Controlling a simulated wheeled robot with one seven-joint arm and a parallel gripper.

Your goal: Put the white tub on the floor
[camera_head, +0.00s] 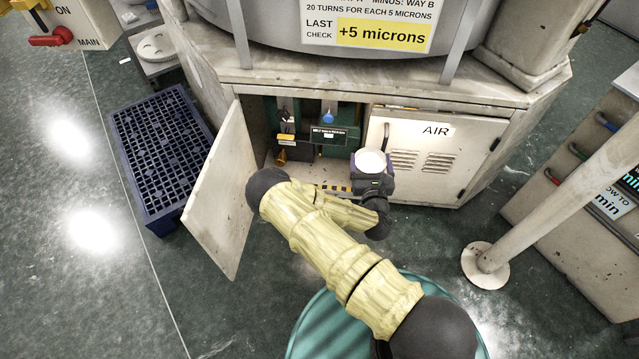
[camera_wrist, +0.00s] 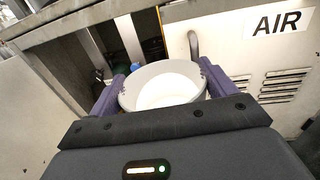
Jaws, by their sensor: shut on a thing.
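The white tub (camera_head: 371,161) is a small round, open-topped tub. It is held in my gripper (camera_head: 374,176) in front of the cabinet, near the left edge of the AIR door. In the wrist view the tub (camera_wrist: 165,82) sits between the two purple fingers of my gripper (camera_wrist: 163,90), which are shut on its sides. Its inside looks white and empty. The tub's lower part is hidden behind the gripper. The dark green floor (camera_head: 220,290) spreads around the cabinet, with bare patches left and right of my arm.
The left cabinet door (camera_head: 222,190) stands open, close to my arm. The AIR door (camera_head: 435,155) is shut. A blue grated pallet (camera_head: 160,150) lies on the floor at left. A pale post (camera_head: 560,205) with a round foot and a drawer unit (camera_head: 590,190) stand at right.

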